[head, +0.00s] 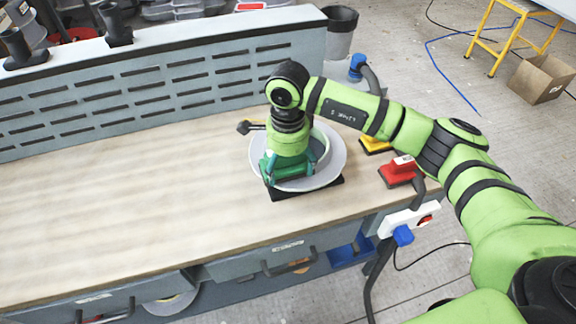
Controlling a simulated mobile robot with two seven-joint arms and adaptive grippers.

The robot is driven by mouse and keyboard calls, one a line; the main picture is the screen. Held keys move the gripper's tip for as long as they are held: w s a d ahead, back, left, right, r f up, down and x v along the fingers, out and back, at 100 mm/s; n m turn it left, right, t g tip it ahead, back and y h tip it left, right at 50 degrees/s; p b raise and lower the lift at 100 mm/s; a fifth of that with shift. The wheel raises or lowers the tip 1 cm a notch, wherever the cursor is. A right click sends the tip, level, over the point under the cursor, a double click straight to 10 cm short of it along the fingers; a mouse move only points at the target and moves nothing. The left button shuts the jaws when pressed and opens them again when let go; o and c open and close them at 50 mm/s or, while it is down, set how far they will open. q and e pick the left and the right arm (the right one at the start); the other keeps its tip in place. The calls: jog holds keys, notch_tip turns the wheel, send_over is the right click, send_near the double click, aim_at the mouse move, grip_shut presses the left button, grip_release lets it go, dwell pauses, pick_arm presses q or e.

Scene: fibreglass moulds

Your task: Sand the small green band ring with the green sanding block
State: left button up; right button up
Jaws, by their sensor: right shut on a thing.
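The round mould piece, a ring with a pale grey-green wall (320,143) and a wide light flange (335,167), sits on a dark square base (309,188) on the bench. I take it for the small green band ring. My right gripper (288,160) points down over the left front part of the ring, shut on the green sanding block (288,173). The block is at the near left side of the ring wall, over the flange. Whether it touches the wall I cannot tell. My gripper hides part of the ring. My left gripper is out of view.
A yellow block (376,146) and a red block (398,171) lie right of the ring. A white power strip (408,218) with a blue plug is on the bench's right edge. A slotted grey panel (160,85) closes the back. The bench's left is clear.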

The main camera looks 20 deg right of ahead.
notch_tip(320, 180, up, 2)
jog(key=shift+w+r, duration=0.1)
jog(key=shift+r, duration=0.05)
jog(key=shift+d+r+p, duration=0.2)
jog(key=shift+r+p, duration=0.2)
jog(key=shift+r, duration=0.35)
jog(key=shift+d+r+p, duration=0.15)
jog(key=shift+r+p, duration=0.25)
jog(key=shift+r, duration=0.3)
jog(key=shift+a+r+p, duration=0.2)
jog(key=shift+r+p, duration=0.25)
jog(key=shift+r, duration=0.95)
jog(key=shift+d, duration=0.1)
jog(key=shift+f, duration=0.1)
